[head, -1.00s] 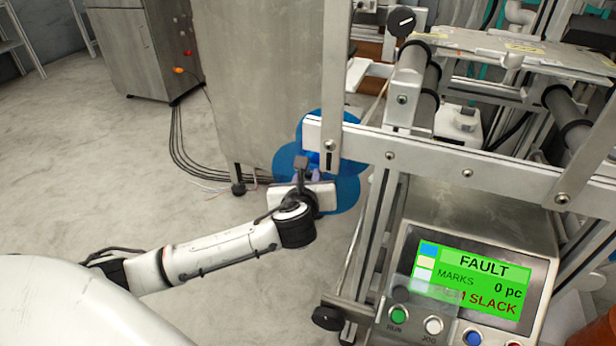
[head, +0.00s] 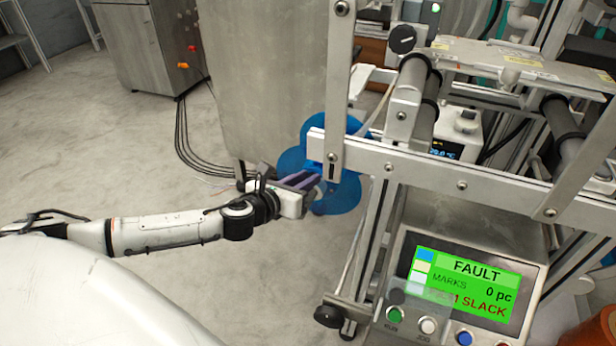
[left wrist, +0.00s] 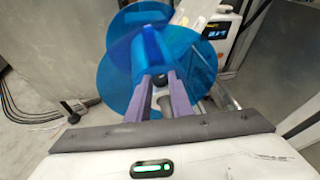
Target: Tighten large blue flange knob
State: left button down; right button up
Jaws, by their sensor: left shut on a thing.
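The large blue flange (head: 345,190) is a translucent blue lobed disc on the near side of the machine frame. In the left wrist view, the flange (left wrist: 108,82) fills the upper middle, with the blue knob (left wrist: 150,48) in front of it. My left gripper (head: 308,181) reaches in from the left at the flange. Its purple fingers, also seen in the left wrist view (left wrist: 152,82), are shut on the knob, one on each side. In the head view the frame's post and the gripper mostly hide the knob. My right gripper is not in view.
A metal rail (head: 430,177) and upright post (head: 338,90) stand close beside the gripper. The control panel (head: 468,283) shows a green screen reading FAULT, MARKS 0 pc and SLACK. A grey cabinet (head: 262,70) stands behind. The floor at left is mostly clear.

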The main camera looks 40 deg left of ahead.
pick_arm(q)
jog(key=shift+a+f+m+h+b, duration=0.15)
jog(key=shift+m+h+b, duration=0.2)
jog(key=shift+m+h, duration=0.25)
jog(key=shift+a+r+m+h+b, duration=0.15)
jog(key=shift+m+h+b, duration=0.15)
jog(key=shift+m+h, duration=0.25)
jog(key=c, duration=1.6)
grip_release()
jog(key=shift+o, duration=0.2)
jog(key=p+v, duration=0.1)
jog(key=v, duration=0.9)
jog(key=shift+p, duration=0.35)
jog(key=shift+s+a+f, duration=0.1)
